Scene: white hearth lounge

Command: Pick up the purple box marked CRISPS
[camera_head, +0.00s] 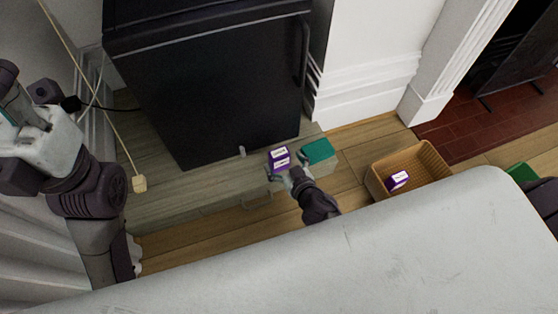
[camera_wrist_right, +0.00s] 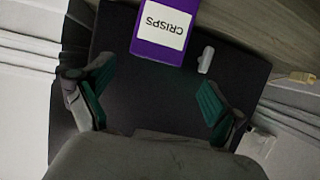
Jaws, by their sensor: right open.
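My right gripper (camera_head: 287,173) is just on the near side of the box in the head view. In the wrist view its two fingers (camera_wrist_right: 150,92) are spread apart with nothing between them, and the box lies beyond them.
A wicker basket (camera_head: 432,155) farther right holds another purple box (camera_head: 398,180). The black fridge (camera_head: 220,90) stands behind. A white surface (camera_head: 330,250) fills the foreground. Floor left of the purple box is mostly clear.

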